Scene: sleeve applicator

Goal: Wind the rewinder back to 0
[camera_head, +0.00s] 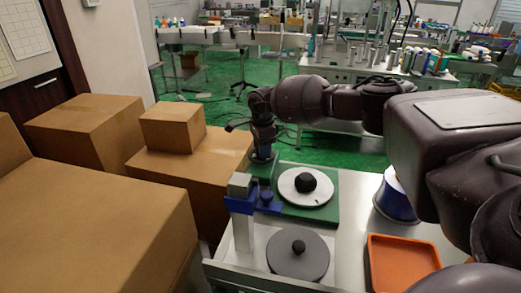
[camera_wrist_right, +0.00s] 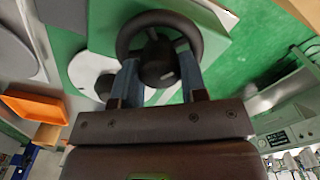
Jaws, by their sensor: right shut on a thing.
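The rewinder is a green base (camera_head: 325,214) with a round white dial (camera_head: 290,194) and a black knob (camera_head: 307,180) at its middle. A short dark mark shows near the dial's front edge; no number is readable. In the right wrist view, a dark ringed wheel (camera_wrist_right: 124,38) with a rounded hub stands beside the white dial (camera_wrist_right: 84,66). My right gripper (camera_wrist_right: 158,60) is shut on this wheel's hub, one finger on each side. In the head view my right gripper (camera_head: 262,150) points down at the base's back left corner, and the wheel is hardly visible there. My left gripper is not in view.
A blue bracket (camera_head: 240,204) on a pale post and a grey disc (camera_head: 298,262) with a black knob stand in front. An orange tray (camera_head: 404,241) and a blue-and-white spool (camera_head: 396,200) are to the right. Cardboard boxes (camera_head: 95,215) crowd the left.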

